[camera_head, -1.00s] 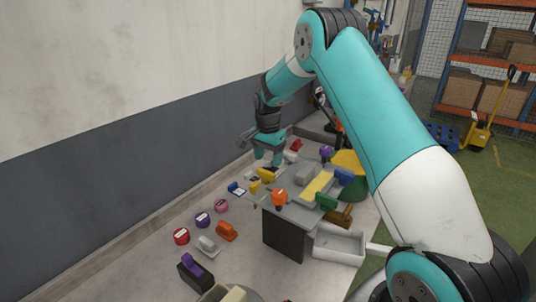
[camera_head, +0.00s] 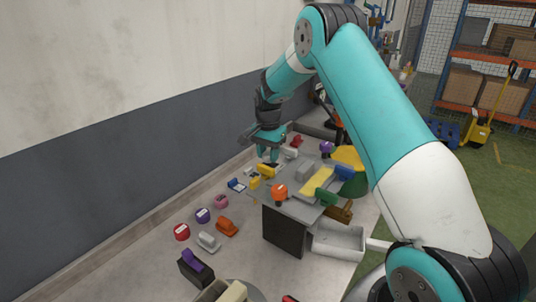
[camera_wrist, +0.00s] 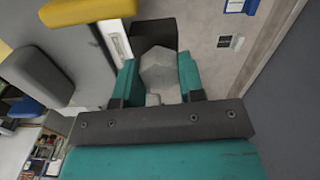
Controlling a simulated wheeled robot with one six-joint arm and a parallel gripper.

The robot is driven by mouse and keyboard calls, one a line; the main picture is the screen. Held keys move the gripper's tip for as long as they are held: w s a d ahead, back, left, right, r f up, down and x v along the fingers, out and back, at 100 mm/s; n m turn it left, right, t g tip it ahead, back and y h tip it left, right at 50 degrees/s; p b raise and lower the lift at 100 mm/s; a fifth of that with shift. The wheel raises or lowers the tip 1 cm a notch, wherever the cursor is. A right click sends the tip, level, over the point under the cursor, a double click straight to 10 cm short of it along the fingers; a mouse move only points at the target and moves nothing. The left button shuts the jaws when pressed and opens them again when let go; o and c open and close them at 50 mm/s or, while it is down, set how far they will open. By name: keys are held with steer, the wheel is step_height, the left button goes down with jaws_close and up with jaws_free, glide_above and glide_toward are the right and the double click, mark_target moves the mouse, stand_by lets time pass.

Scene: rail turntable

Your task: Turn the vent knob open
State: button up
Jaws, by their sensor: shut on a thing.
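A grey faceted knob (camera_wrist: 159,70) sits between the teal fingers of my gripper (camera_wrist: 158,78) in the wrist view. Both fingers lie against its sides, so my gripper is shut on it. Behind the knob is a dark block (camera_wrist: 152,33). In the head view my gripper (camera_head: 268,154) points down at the far end of the bench, close to the wall. The knob is hidden there by the fingers. I see no readable vent marking, so I cannot tell from lettering whether this is the vent knob.
An orange knob (camera_head: 279,190) and a yellow bar (camera_head: 318,181) sit on the grey box top. A yellow handle (camera_head: 266,171) is near my gripper. Several round knobs, including a red one (camera_head: 181,232), line the bench by the wall. A white tray (camera_head: 338,240) stands at the right.

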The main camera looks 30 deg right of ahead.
mark_target(268, 153)
steer(key=n+b, duration=0.1)
steer(key=n, duration=0.3)
steer(key=n+b, duration=0.1)
steer(key=n, duration=0.8)
steer(key=shift+b, duration=0.35)
steer(key=shift+n, duration=1.8)
steer(key=shift+w, duration=0.1)
steer(key=o, duration=0.9)
steer(key=shift+o, duration=0.2)
steer(key=shift+r, duration=0.1)
step_height(268, 153, up, 17)
steer(key=b, duration=0.3)
steer(key=shift+r+b, duration=0.15)
steer(key=shift+b, duration=0.15)
